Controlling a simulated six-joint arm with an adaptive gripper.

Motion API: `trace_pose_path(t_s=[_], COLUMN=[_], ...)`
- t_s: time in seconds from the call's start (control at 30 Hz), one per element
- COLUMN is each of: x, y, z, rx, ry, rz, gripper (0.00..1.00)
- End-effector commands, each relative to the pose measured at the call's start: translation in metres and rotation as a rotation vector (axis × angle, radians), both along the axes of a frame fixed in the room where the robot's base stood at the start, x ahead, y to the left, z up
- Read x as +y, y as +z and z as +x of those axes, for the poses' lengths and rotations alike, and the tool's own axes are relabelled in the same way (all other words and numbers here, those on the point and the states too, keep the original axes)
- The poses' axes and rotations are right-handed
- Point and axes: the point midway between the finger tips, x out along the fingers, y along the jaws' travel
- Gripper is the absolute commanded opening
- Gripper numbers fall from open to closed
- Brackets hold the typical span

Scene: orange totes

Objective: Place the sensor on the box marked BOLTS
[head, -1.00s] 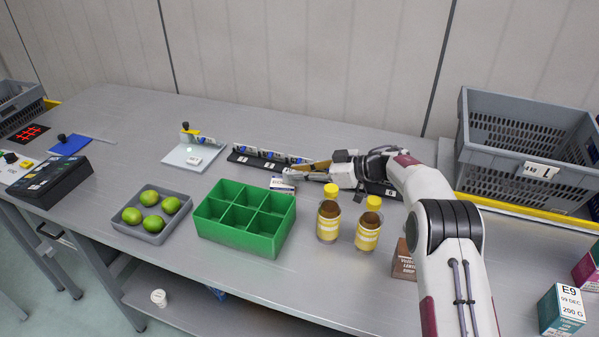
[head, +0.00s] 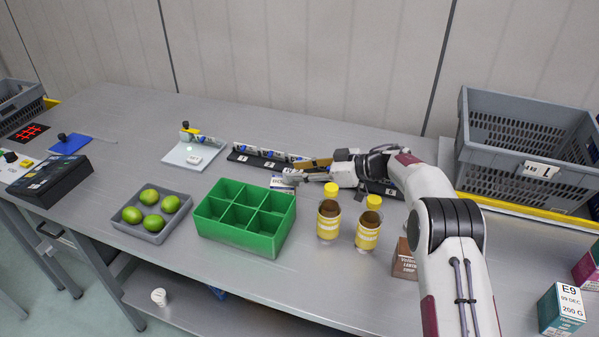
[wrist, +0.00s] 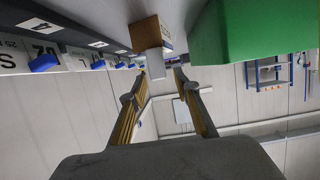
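My gripper (wrist: 162,74) is open in the wrist view, with a finger on each side of a small pale block, which looks like the sensor (wrist: 153,64). There is a gap between the block and the fingers. The block meets a small brown box (wrist: 150,32) and appears to rest on its top, as this view is upside down. In the head view the box (head: 279,183) shows a white label on its front, too small to read surely. My gripper (head: 305,172) is at its right end, partly hiding the block.
A green divided bin (head: 243,238) stands close in front of the box. Two yellow-capped bottles (head: 328,216) (head: 369,228) stand to the right. A black numbered strip (head: 262,160) with several small items lies behind. A grey tray (head: 152,226) holds several limes.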

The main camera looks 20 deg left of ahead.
Motion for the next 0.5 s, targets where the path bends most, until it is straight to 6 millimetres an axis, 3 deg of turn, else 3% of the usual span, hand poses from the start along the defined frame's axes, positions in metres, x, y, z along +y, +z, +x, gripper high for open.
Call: trace_pose_path(t_s=[0.5], x=[-0.065], y=[0.023], z=[0.001], rx=[0.001], ry=[-0.004], rz=[-0.001], gripper=[0.31])
